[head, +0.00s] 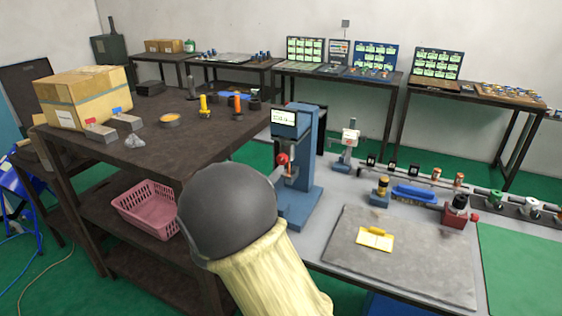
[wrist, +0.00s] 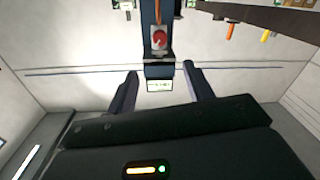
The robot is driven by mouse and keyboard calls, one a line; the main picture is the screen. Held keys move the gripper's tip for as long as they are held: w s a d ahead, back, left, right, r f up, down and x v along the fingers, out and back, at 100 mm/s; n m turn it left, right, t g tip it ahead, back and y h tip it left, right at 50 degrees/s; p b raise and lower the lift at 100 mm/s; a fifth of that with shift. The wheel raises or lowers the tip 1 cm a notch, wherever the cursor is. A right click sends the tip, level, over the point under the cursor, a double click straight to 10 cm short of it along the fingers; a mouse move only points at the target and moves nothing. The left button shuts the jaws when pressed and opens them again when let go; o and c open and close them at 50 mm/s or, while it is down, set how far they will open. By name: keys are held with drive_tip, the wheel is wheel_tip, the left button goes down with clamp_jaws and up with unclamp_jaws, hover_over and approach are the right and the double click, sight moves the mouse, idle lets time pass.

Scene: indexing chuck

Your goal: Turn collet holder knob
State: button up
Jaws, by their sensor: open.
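A blue press-like stand (head: 303,175) with a small display stands at the near left of the grey bench, with a red knob (head: 283,159) on its front. A red and black device (head: 456,211) at the bench's right has a small red knob (head: 475,217) on its side. I cannot tell which is the collet holder. In the wrist view my gripper (wrist: 160,72) is open and empty, its two dark fingers apart. The blue stand (wrist: 158,70) and its red knob (wrist: 158,39) appear upside down beyond the fingers, apart from them. In the head view my gripper's fingers are hidden.
A dark shelf (head: 165,160) at left holds a cardboard box (head: 85,95), grey blocks and upright coloured handles. A grey mat (head: 400,262) with a yellow piece (head: 375,239) lies on the bench.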

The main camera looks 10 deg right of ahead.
sight(281, 161)
drive_tip(key=p+x, duration=0.3)
drive_tip(key=x, duration=1.4)
drive_tip(key=shift+w, duration=0.2)
drive_tip(key=c, duration=1)
